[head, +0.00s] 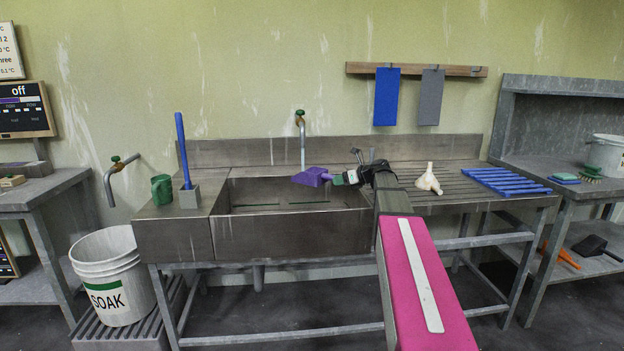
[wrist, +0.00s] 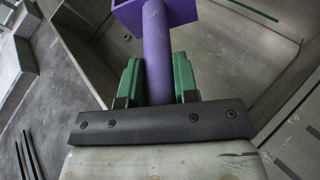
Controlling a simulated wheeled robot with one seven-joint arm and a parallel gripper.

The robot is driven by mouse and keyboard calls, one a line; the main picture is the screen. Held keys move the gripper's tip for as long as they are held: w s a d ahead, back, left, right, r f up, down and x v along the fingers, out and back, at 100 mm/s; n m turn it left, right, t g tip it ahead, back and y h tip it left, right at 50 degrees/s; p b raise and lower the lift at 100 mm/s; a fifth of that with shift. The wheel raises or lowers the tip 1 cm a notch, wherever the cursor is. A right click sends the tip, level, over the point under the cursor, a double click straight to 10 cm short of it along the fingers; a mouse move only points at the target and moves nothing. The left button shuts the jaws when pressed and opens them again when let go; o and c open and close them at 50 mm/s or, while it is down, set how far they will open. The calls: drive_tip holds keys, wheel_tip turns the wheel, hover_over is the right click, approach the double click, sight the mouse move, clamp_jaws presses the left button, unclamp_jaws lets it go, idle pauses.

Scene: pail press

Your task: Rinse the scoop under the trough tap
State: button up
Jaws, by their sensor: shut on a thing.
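The purple scoop (head: 311,177) is in my gripper (head: 344,178), held over the trough near its back right. In the wrist view the green-padded fingers (wrist: 158,80) are shut on the scoop's round handle, and the purple scoop (wrist: 158,40) points away from me, its far end cut off by the frame. I cannot tell whether water is running. The trough (head: 290,222) is a grey metal basin; its floor is partly hidden by the front wall.
A green mug (head: 161,190) and a blue-handled brush in a grey holder (head: 189,197) stand left of the trough. A SOAK bucket (head: 112,275) stands lower left.

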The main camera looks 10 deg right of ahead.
drive_tip(key=s+d, duration=0.5)
drive_tip(key=d, duration=0.2)
drive_tip(key=shift+s, duration=0.4)
idle(0.5)
idle(1.1)
wheel_tip(320, 180, up, 17)
idle(1.5)
drive_tip(key=shift+s, duration=0.1)
idle(0.4)
